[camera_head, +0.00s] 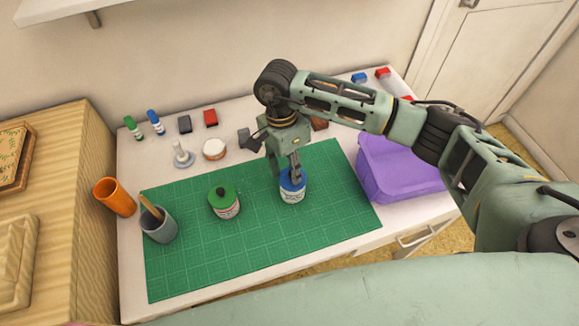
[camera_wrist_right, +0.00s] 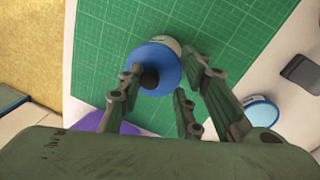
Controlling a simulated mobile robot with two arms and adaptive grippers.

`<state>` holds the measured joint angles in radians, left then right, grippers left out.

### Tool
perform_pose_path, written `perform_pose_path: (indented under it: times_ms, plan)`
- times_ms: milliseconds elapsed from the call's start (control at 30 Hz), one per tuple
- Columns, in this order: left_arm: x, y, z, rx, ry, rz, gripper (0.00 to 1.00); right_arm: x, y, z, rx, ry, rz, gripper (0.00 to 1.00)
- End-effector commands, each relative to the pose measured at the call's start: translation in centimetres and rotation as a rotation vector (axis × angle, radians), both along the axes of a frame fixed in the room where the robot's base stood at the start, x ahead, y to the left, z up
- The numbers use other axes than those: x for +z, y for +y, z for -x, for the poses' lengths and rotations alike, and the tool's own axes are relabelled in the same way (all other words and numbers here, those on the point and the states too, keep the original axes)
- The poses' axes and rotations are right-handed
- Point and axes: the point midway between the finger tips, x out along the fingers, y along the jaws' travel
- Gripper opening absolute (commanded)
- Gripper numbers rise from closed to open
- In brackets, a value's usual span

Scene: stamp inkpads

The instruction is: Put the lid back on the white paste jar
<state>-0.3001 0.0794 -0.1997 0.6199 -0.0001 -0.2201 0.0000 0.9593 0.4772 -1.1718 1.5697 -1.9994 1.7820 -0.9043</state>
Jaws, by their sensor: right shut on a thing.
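A white jar (camera_head: 292,196) with a printed label stands upright on the green cutting mat. A blue lid (camera_head: 291,179) with a dark knob is at its mouth. My right gripper (camera_head: 286,172) points down over it and is shut on the blue lid by its knob. In the right wrist view the blue lid (camera_wrist_right: 153,62) sits between the fingers, and part of the white jar (camera_wrist_right: 168,43) shows past its rim. I cannot tell whether the lid is fully seated or just above the jar. My left gripper is not in view.
A green-lidded jar (camera_head: 225,204) stands left on the mat (camera_head: 260,245). A grey cup (camera_head: 158,228) and orange cup (camera_head: 115,197) are further left. A white-topped tub (camera_head: 214,149), stamp (camera_head: 182,155) and small blocks line the back.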

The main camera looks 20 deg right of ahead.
Motion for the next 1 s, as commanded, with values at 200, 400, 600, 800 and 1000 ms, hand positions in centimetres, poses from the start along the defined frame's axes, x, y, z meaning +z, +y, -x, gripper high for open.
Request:
perform_pose_path:
  times_ms: [200, 400, 600, 800, 1000]
  plan:
    - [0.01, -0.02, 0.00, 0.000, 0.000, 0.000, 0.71, 0.03, -0.01, -0.02, 0.000, -0.001, 0.000, 0.33]
    - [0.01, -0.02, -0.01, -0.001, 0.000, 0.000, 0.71, 0.02, -0.01, -0.02, 0.000, -0.001, 0.000, 0.51]
    - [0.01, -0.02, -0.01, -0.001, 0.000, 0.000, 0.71, 0.02, -0.01, -0.02, 0.000, -0.001, 0.000, 0.54]
    - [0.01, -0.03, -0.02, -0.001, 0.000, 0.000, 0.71, 0.02, -0.01, -0.02, 0.000, -0.001, 0.000, 0.66]
    - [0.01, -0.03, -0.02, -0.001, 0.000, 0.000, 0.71, 0.02, -0.01, -0.02, 0.000, 0.000, 0.000, 0.73]
